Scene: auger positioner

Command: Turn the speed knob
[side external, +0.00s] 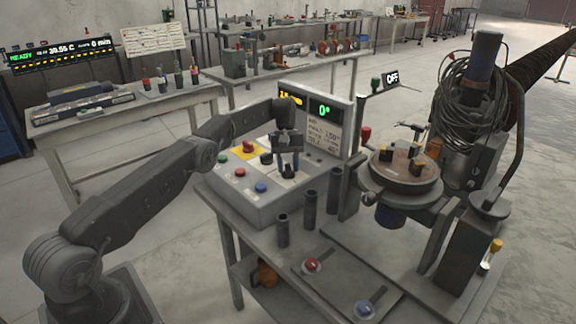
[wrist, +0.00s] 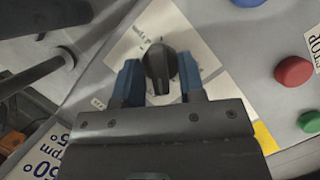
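The speed knob (wrist: 160,62) is black and round with a raised grip bar, on a white dial plate (wrist: 120,52) with small markings. In the wrist view it sits between the blue-grey fingers of my gripper (wrist: 158,70), one on each side. Narrow gaps show between the fingers and the knob's grip, so the gripper looks open around it. In the side view my gripper (side external: 288,160) points down over the sloped control box (side external: 248,204), with the knob (side external: 288,173) partly hidden below it. The display (side external: 322,110) reads 0°.
Red, green and blue buttons (side external: 261,188) and a red knob on yellow (side external: 249,147) are nearby on the box. Upright dark tubes (side external: 310,184) stand at its right.

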